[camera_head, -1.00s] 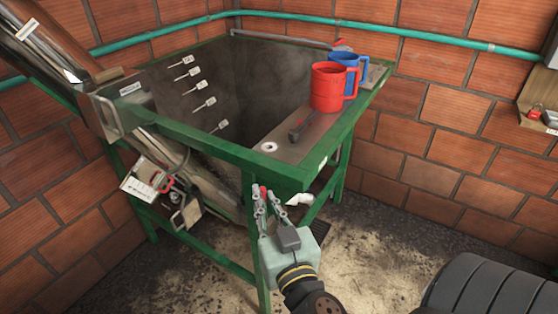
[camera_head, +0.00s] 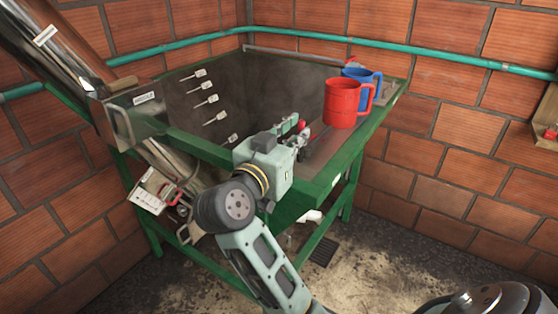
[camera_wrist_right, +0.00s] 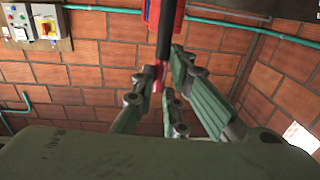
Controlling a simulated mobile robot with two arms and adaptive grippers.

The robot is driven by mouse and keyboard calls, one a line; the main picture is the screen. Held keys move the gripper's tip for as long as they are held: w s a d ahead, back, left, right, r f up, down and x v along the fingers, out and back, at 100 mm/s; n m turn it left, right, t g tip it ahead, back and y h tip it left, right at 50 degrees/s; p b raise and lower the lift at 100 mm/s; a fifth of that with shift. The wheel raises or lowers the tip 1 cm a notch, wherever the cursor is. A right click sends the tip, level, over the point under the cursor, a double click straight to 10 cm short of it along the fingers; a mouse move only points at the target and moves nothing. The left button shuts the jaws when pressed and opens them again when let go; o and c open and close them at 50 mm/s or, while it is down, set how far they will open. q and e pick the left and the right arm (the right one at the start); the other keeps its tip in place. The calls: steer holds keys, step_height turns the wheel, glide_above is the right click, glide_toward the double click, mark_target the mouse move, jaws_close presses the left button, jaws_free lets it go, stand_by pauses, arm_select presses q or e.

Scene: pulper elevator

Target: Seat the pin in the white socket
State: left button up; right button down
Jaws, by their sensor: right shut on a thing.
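My right gripper (camera_head: 300,137) is over the near part of the green-framed tank's top ledge. It is shut on the pin, whose red part (camera_head: 301,124) shows at the fingertips. In the right wrist view the red part (camera_wrist_right: 158,82) shows between the fingers, with a dark rod (camera_wrist_right: 165,38) in line above it; I cannot tell whether they are one piece. The white socket, a pale ring on the ledge in the earlier head view, is hidden now behind my gripper and wrist. My left gripper is not in view.
A red mug (camera_head: 342,104) and a blue mug (camera_head: 368,84) stand farther back on the ledge (camera_head: 331,147), right of my gripper. The tank's open hollow (camera_head: 262,84) lies to its left. A shiny metal tube (camera_head: 60,42) slopes in from the left. Brick walls stand behind.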

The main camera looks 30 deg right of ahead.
steer(key=w+f, duration=0.1)
steer(key=w, duration=0.1)
steer(key=w+f, duration=0.2)
steer(key=w, duration=0.1)
steer(key=w+d+f, duration=0.1)
steer(key=w, duration=0.2)
steer(key=shift+w+d+f+p, duration=0.1)
steer(key=shift+w+f+p, duration=0.1)
steer(key=shift+f+p, duration=0.15)
steer(key=shift+w+f, duration=0.2)
steer(key=shift+f, duration=0.05)
steer(key=shift+w+f, duration=0.1)
steer(key=shift+f, duration=0.15)
steer(key=f, duration=0.3)
steer(key=shift+s+f, duration=0.15)
steer(key=shift+s, duration=0.05)
steer(key=shift+w+f, duration=0.2)
steer(key=shift+f, duration=0.1)
steer(key=c, duration=1.8)
jaws_free()
steer(key=shift+r, duration=0.1)
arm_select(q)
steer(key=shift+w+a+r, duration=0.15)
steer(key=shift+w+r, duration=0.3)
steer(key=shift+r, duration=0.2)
arm_select(e)
steer(key=shift+o, duration=0.2)
steer(key=shift+d, duration=0.1)
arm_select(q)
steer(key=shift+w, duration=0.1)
